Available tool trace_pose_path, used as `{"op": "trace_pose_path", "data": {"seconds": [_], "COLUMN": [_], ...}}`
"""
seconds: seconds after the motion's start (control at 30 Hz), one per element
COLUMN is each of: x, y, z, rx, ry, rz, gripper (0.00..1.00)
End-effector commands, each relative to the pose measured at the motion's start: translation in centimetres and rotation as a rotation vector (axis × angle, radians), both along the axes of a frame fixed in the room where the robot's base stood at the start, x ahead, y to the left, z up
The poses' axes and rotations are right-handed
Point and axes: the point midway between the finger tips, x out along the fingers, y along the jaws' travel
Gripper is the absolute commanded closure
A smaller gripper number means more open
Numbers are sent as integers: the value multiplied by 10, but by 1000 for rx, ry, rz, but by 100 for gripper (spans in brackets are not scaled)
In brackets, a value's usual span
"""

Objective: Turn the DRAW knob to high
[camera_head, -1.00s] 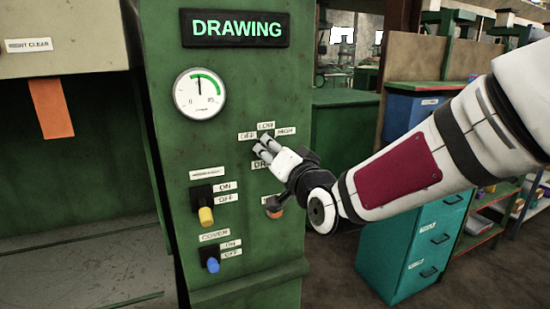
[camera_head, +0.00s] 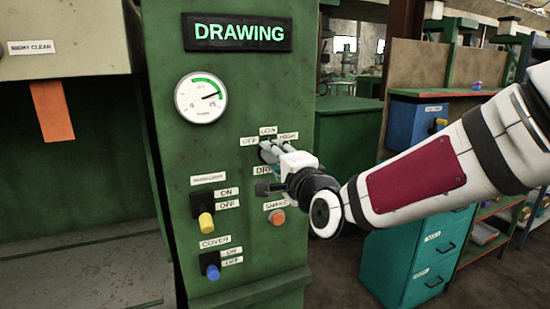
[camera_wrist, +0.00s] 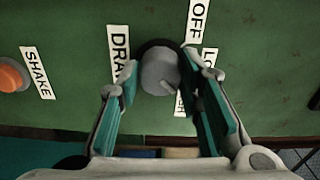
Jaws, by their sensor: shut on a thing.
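The DRAW knob (camera_wrist: 157,72) is a grey round knob on the green machine panel (camera_head: 165,120). My gripper (camera_head: 270,150) reaches it from the right. In the wrist view my gripper (camera_wrist: 160,62) has one finger on each side of the knob and is shut on it. A mark on the knob points to the lower right, towards the partly hidden HIGH label (camera_wrist: 180,108). The OFF label (camera_head: 249,141), LOW label (camera_head: 268,130) and HIGH label (camera_head: 288,136) sit around the knob. My fingers hide most of the knob in the head view.
The round gauge (camera_head: 201,98) has its needle pointing right, near the end of the green band. The orange SHAKE button (camera_head: 277,217) is just below my gripper. A yellow switch (camera_head: 206,222) and a blue switch (camera_head: 213,271) are at lower left. A teal cabinet (camera_head: 405,262) stands to the right.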

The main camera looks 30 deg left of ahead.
Motion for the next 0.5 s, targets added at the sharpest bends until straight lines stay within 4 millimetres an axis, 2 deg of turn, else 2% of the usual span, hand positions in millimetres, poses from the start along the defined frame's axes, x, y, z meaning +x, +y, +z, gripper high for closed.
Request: {"op": "trace_pose_path", "data": {"seconds": [0.5], "x": [1], "y": [-1], "z": [0], "rx": [43], "ry": [52], "rz": [-2], "gripper": [95]}}
